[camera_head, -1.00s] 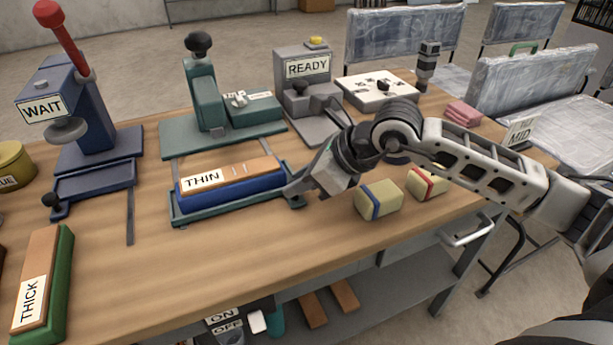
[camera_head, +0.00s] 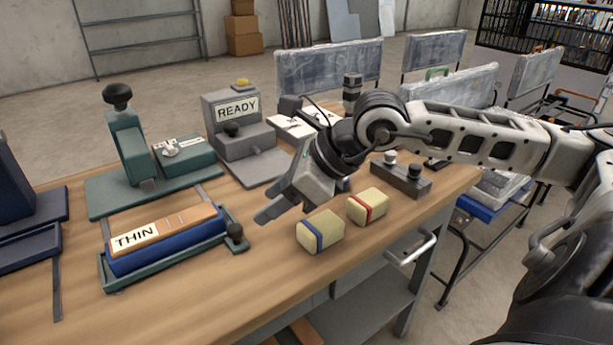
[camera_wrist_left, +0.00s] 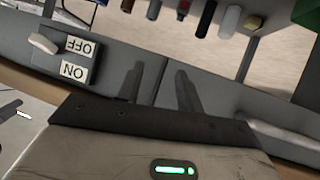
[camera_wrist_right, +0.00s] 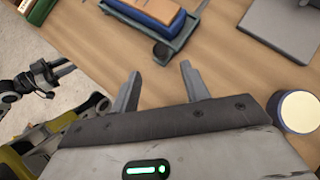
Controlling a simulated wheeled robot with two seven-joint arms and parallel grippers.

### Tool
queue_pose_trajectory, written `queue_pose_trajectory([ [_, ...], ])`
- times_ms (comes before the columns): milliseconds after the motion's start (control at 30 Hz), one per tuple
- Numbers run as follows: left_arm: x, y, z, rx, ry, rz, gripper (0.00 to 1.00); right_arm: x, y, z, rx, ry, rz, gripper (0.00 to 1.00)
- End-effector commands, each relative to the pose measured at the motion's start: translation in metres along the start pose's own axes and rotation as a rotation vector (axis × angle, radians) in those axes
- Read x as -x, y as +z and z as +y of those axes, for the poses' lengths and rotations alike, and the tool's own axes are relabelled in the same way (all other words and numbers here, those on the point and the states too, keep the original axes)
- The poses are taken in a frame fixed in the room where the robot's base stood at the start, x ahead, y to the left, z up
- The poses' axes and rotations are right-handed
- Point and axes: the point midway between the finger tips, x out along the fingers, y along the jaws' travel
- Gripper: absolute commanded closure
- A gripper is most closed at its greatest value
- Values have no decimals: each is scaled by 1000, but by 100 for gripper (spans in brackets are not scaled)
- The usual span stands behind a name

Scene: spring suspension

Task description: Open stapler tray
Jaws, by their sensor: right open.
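The green stapler (camera_head: 128,150) stands at the left of the head view, on a flat green base. Its green tray (camera_head: 150,277) sits in front of the base, apart from it, with a rail showing between. The tray holds a blue block topped by an orange piece labelled THIN (camera_head: 165,232). My left gripper (camera_wrist_left: 160,70) is open and empty, beside an ON/OFF panel.
Two pale yellow blocks, one blue-banded (camera_head: 320,232) and one red-banded (camera_head: 367,206), sit right of and below my right gripper. A grey READY machine (camera_head: 240,135) stands behind. A dark blue machine (camera_head: 20,200) is at the left. The table front before the tray is clear.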

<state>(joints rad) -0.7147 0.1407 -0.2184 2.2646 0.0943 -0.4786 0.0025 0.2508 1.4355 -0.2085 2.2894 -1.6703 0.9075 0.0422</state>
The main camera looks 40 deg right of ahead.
Motion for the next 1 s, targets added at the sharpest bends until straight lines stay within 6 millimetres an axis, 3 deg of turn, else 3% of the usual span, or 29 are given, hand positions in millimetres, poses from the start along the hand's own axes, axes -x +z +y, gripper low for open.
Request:
queue_pose_trajectory([
  [567,-3,12,1,-11,6,11,64,40,2,1,6,-5,1,54],
  [800,-2,9,1,-13,7,13,64,64,2,0,2,-6,0,54],
  [1000,-2,9,1,-13,7,14,64,72,1,1,-1,-3,-2,54],
])
